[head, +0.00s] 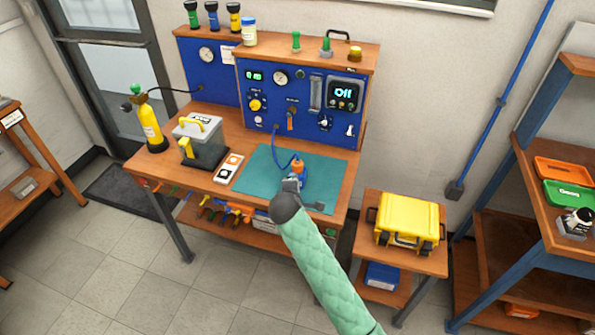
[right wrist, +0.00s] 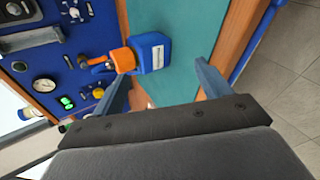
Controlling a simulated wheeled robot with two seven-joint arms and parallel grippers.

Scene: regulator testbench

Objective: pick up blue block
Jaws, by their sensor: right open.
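The blue block (head: 306,186) is on the teal mat (head: 258,172) on the workbench, partly hidden by my right gripper in the head view. An orange fitting with a blue hose is at its far end. In the right wrist view the blue block (right wrist: 153,52) shows a pale label, with the orange fitting (right wrist: 123,60) at its left. My right gripper (head: 292,183) is over the mat, close to the block. In the right wrist view its two fingers (right wrist: 162,72) are spread, with the block just beyond their tips. Nothing is between the fingers. My left gripper is out of view.
A blue instrument panel (head: 264,90) stands behind the mat. A yellow case (head: 408,220) sits on a side table. The mat's right part is clear.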

